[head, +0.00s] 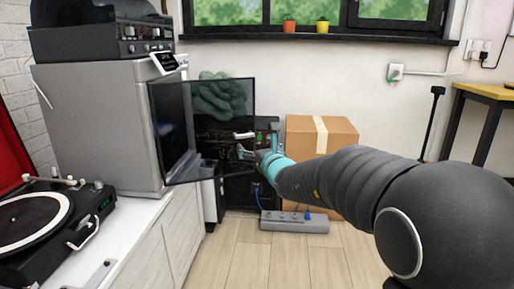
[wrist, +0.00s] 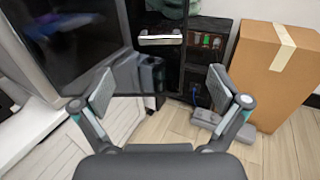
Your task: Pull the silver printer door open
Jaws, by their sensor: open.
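The silver printer (head: 95,130) stands on the white cabinet at left in the head view. Its dark see-through door (head: 178,125) stands out from the printer's front, swung open to the right. The door also fills the upper left of the wrist view (wrist: 75,45). A pale bar handle (head: 243,135) shows near the door's right edge, and in the wrist view (wrist: 160,40) it lies ahead between the fingers.
A cardboard box (head: 305,140) stands behind my arm. A grey power strip (head: 295,222) lies on the wooden floor. A turntable (head: 45,215) sits on the white cabinet (head: 150,260) at front left. A yellow-topped table (head: 490,92) stands at right. Floor is clear in front of the strip.

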